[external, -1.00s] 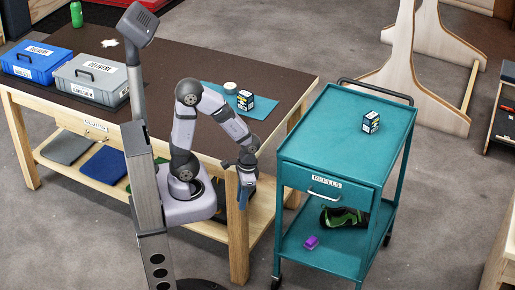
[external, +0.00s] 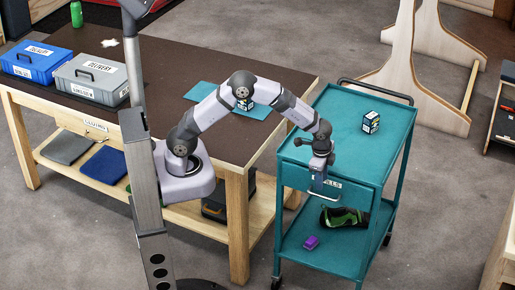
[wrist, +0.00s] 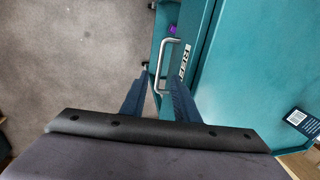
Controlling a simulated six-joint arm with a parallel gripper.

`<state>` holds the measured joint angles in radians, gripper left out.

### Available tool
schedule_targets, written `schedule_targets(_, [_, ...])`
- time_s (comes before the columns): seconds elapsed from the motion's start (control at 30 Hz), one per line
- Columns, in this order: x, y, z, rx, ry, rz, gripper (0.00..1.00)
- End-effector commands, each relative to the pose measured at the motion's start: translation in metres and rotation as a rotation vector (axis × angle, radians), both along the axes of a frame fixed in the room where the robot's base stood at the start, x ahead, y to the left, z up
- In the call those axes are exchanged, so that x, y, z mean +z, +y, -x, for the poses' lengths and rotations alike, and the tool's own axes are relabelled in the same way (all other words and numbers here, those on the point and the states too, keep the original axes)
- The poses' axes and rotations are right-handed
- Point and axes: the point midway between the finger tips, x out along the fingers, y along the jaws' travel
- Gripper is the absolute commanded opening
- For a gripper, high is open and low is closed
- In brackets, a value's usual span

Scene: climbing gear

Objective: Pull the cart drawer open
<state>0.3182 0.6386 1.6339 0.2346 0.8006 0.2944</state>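The teal cart (external: 345,125) stands right of the workbench. Its drawer (external: 350,192) looks shut, with its front level with the cart's frame. The pale bar handle (wrist: 163,62) sticks out from the drawer front, beside a partly hidden label (external: 333,184). My gripper (external: 318,180) is over the drawer front at the handle. In the wrist view my gripper (wrist: 158,88) is open, its two blue fingers apart. The near end of the handle shows in the gap between them. I cannot tell whether either finger touches it.
A small printed box (external: 371,122) stands on the cart top. A purple item (external: 311,242) and a green-black item (external: 342,217) are on the lower shelf. The workbench (external: 150,125) is left of the cart. Floor in front of the cart is clear.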

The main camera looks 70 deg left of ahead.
Motion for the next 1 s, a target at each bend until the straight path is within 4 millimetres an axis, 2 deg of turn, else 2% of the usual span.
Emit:
schedule_targets(0.27, [-0.008,0.001,-0.001,-0.005,0.003,0.000,0.28])
schedule_targets(0.7, [-0.059,0.008,-0.006,-0.004,0.004,0.000,0.28])
schedule_targets(1.0, [-0.072,0.010,-0.009,-0.004,0.001,0.002,0.28])
